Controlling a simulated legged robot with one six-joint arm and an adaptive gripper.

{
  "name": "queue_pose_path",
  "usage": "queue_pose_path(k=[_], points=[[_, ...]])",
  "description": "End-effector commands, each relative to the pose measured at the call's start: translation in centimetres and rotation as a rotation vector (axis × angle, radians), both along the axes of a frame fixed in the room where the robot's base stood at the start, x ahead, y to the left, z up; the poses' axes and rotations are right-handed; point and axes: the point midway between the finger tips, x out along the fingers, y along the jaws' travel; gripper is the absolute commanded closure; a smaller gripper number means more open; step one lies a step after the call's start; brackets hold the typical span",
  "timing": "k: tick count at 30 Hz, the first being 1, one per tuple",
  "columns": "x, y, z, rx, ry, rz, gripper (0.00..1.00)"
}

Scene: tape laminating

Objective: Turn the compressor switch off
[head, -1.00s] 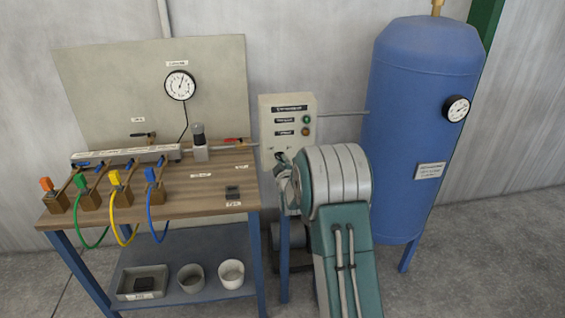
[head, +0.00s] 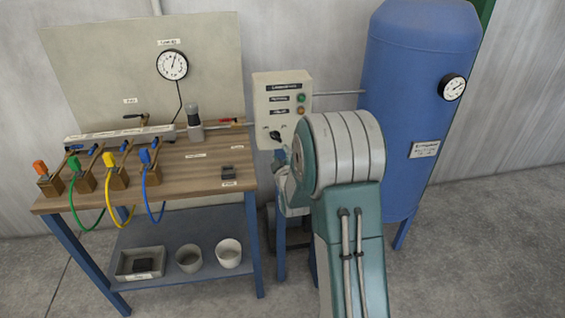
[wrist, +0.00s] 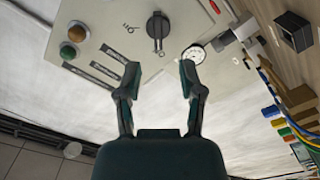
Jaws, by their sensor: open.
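The compressor switch (head: 275,134) is a black rotary knob low on a pale control box (head: 265,93). In the wrist view the switch (wrist: 158,27) shows near the top, its dark handle pointing down the picture toward my gripper. My gripper (wrist: 160,70) is open and empty, its two fingers spread to either side below the knob, apart from it as far as I can tell. In the head view my arm hides most of the gripper, and the switch shows just above and left of it. The lettering by the switch is too small to read.
A green (head: 301,98) and an orange button (head: 300,111) sit above the switch. A wooden workbench (head: 200,178) with coloured valves and hoses stands left, a blue tank (head: 415,100) right. A gauge (head: 173,65) is on the board behind the bench.

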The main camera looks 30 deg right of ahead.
Motion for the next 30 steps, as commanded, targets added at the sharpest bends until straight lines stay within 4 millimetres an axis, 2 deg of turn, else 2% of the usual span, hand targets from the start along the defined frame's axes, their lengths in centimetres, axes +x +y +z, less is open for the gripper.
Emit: queue_pose_path(k=[3,9,25,30], points=[[-2.0,0.6,0.0,0.000,0.001,0.001,0.50],[-3.6,1.2,0.0,-0.001,0.000,0.001,0.50],[-3.8,1.2,0.1,0.002,0.002,0.002,0.50],[-4.2,2.8,2.1,0.076,0.054,0.021,0.50]])
